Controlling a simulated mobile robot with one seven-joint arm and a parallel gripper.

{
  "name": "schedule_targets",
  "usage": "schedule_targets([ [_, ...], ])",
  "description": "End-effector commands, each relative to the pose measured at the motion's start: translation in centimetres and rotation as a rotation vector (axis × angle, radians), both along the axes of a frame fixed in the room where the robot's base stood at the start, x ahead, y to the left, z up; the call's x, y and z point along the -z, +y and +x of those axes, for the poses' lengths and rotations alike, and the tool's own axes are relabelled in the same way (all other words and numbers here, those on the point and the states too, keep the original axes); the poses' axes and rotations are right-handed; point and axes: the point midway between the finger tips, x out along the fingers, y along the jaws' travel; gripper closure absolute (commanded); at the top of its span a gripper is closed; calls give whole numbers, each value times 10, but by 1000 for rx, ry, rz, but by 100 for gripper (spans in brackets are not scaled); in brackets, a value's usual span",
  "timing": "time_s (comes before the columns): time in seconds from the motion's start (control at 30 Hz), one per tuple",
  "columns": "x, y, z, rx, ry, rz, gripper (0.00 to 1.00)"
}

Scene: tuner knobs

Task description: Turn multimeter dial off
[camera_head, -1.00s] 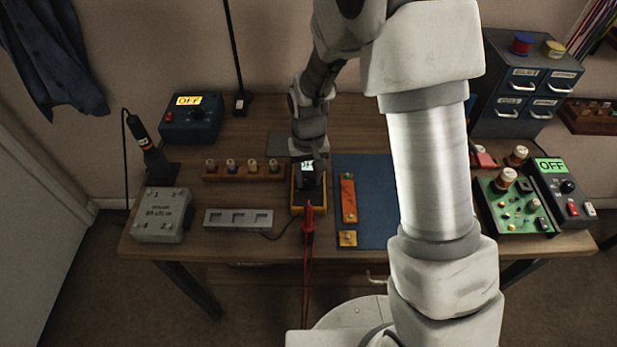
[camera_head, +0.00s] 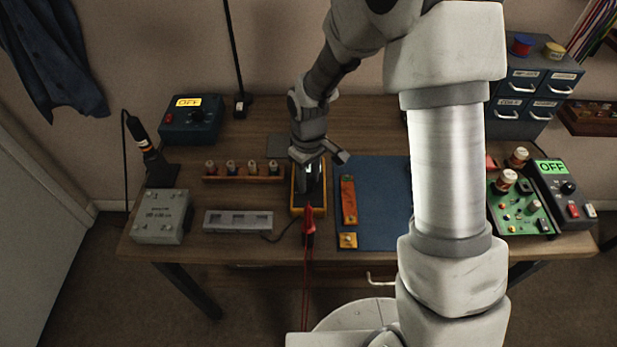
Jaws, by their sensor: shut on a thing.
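The multimeter (camera_head: 296,203), a yellow-orange case with a dark face, lies on the workbench left of the blue mat. My gripper (camera_head: 311,178) points down over its face and is shut, with its fingers at the dial area. The dial itself is hidden by my gripper, so its setting cannot be read. The multimeter's screen is mostly covered too. A red probe (camera_head: 309,222) with a red lead hangs from the multimeter's front end over the bench edge.
A blue mat (camera_head: 378,205) with an orange strip (camera_head: 348,200) lies right of the multimeter. A grey tray (camera_head: 238,220) and a wooden rack (camera_head: 243,175) stand left. A green circuit board (camera_head: 520,207) is at the right. My arm covers the mat's right side.

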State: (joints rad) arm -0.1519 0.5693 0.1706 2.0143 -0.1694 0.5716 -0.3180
Motion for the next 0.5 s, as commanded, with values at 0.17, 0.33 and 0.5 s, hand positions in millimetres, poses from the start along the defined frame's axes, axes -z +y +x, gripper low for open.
schedule_targets([
  [0.17,-1,0,1,-12,-2,1,100],
  [0.33,-1,0,1,-12,-2,1,100],
  [0.5,-1,0,1,-11,-2,1,48],
])
